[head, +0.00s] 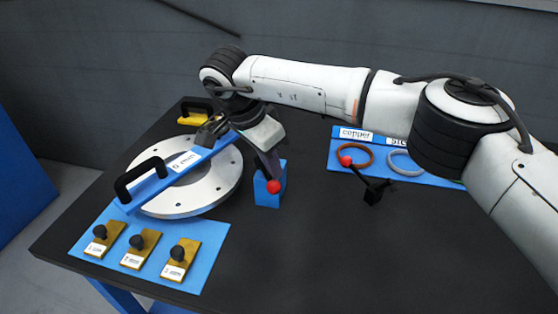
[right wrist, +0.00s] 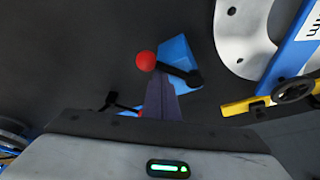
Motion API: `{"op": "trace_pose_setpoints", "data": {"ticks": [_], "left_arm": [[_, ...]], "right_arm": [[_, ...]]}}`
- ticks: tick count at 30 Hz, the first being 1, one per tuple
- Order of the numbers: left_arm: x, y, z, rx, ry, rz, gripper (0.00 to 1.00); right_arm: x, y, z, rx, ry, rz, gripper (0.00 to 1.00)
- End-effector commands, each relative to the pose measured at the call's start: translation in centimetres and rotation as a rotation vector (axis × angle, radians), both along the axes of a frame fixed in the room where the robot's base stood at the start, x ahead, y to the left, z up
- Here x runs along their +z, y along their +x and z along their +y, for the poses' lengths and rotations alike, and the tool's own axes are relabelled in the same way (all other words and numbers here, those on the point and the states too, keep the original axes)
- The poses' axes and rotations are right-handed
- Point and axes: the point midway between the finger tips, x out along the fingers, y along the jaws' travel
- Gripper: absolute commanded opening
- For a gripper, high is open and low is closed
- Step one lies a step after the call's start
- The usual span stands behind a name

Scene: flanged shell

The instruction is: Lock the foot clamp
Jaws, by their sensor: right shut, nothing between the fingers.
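A blue block (head: 268,196) stands on the dark table right of the round flange, with a red ball knob (head: 274,187) at it. In the right wrist view the red knob (right wrist: 146,61) ends a black lever (right wrist: 178,73) pivoted on the blue block (right wrist: 180,52). My right gripper (head: 270,168) is shut and empty, its fingertips right at the lever and knob. In the right wrist view the fingers (right wrist: 160,95) point at the lever; I cannot tell whether they touch it. A second red-knobbed black lever (head: 362,176) stands to the right. My left gripper is not in view.
A grey flange plate (head: 190,203) lies left under a blue bar (head: 180,171) with a black handle. A blue mat (head: 205,232) holds several labelled brass blocks. A blue panel (head: 418,175) with copper and grey rings lies right. The front right table is clear.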

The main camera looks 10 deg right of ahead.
Motion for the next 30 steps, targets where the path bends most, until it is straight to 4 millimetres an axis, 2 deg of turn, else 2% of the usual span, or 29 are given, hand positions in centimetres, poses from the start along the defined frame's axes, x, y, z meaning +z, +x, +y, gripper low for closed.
{"op": "trace_pose_setpoints", "data": {"ticks": [12, 30], "left_arm": [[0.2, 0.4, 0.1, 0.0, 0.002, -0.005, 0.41], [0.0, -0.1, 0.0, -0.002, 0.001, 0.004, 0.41]], "right_arm": [[0.0, -0.5, 1.5, 0.003, 0.002, 0.0, 0.0], [0.0, -0.7, 2.2, 0.01, 0.008, 0.002, 0.0]]}}
